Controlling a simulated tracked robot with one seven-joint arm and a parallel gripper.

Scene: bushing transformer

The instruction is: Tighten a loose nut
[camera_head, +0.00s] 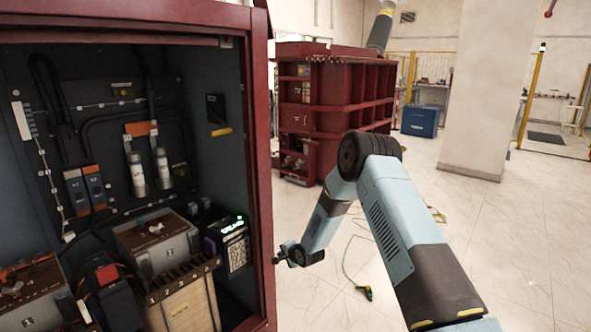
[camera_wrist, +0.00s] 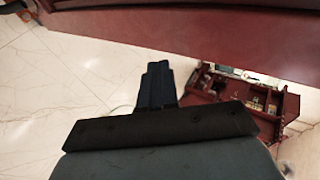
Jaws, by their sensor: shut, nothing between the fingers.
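My gripper (camera_head: 288,255) is outside the open red cabinet, just right of its front edge. In the wrist view my gripper (camera_wrist: 157,85) shows as two dark fingers closed together with nothing between them. The cabinet (camera_head: 262,180) has a dark interior holding electrical parts. A brown-topped box (camera_head: 160,240) stands on its floor, with small fittings on top. Another such box (camera_head: 35,295) stands at the lower left with orange-brown pieces on it. I cannot make out which fitting is the loose nut; the parts are too small. The wrist view shows no nut.
A wooden crate (camera_head: 185,305) with a numbered slotted top and a black unit with green lights (camera_head: 235,245) stand in the cabinet. A second red cabinet (camera_head: 335,95) stands behind. A green cable (camera_head: 348,265) lies on the floor. The tiled floor right of my arm is open.

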